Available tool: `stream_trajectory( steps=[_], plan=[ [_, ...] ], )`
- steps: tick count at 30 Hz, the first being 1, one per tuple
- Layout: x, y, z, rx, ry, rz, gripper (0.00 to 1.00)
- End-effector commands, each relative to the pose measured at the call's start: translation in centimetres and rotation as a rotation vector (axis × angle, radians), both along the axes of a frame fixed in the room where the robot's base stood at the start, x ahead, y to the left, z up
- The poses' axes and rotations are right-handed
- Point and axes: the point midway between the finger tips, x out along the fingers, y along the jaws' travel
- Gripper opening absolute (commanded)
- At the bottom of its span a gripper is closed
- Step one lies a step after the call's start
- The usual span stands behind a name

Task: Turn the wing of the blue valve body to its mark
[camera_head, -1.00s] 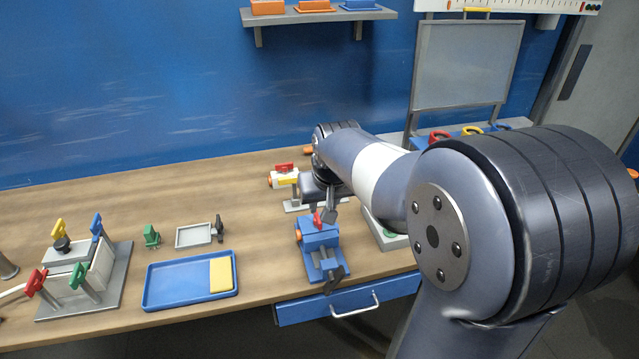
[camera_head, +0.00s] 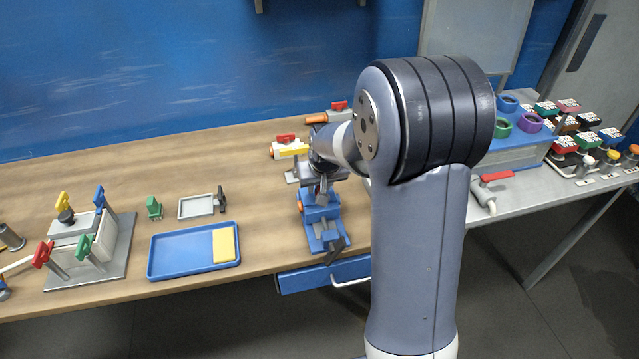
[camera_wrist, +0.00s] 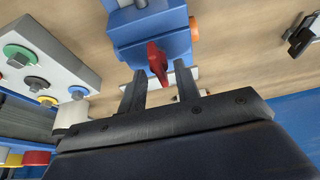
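The blue valve body (camera_head: 321,212) stands on its blue base near the front edge of the wooden bench, with an orange port on its left side. In the wrist view the valve body (camera_wrist: 152,32) is at the top centre, with its red wing (camera_wrist: 157,63) pointing toward my gripper. My gripper (camera_wrist: 160,76) is open, with one dark finger on each side of the wing's end and gaps visible. In the head view my gripper (camera_head: 322,186) is right above the valve body and hides the wing. I cannot make out the mark.
A blue tray (camera_head: 195,254) with a yellow block lies to the left. In the wrist view a white panel with coloured rings (camera_wrist: 45,62) is at the left.

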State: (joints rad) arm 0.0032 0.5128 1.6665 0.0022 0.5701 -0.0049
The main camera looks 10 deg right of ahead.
Motion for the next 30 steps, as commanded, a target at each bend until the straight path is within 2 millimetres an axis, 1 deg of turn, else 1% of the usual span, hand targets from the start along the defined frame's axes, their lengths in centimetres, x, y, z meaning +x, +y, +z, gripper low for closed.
stream_trajectory(
  steps=[9, 20, 21, 30],
  plan=[
    [0.1, 0.0, -0.19, 0.0, -0.001, 0.0, 0.31],
    [0.08, 0.0, -0.17, 0.0, -0.001, 0.0, 0.01],
    [0.08, 0.0, -0.17, 0.0, -0.001, 0.0, 0.0],
    [0.08, 0.01, -0.19, 0.0, -0.001, -0.004, 0.0]
  ],
)
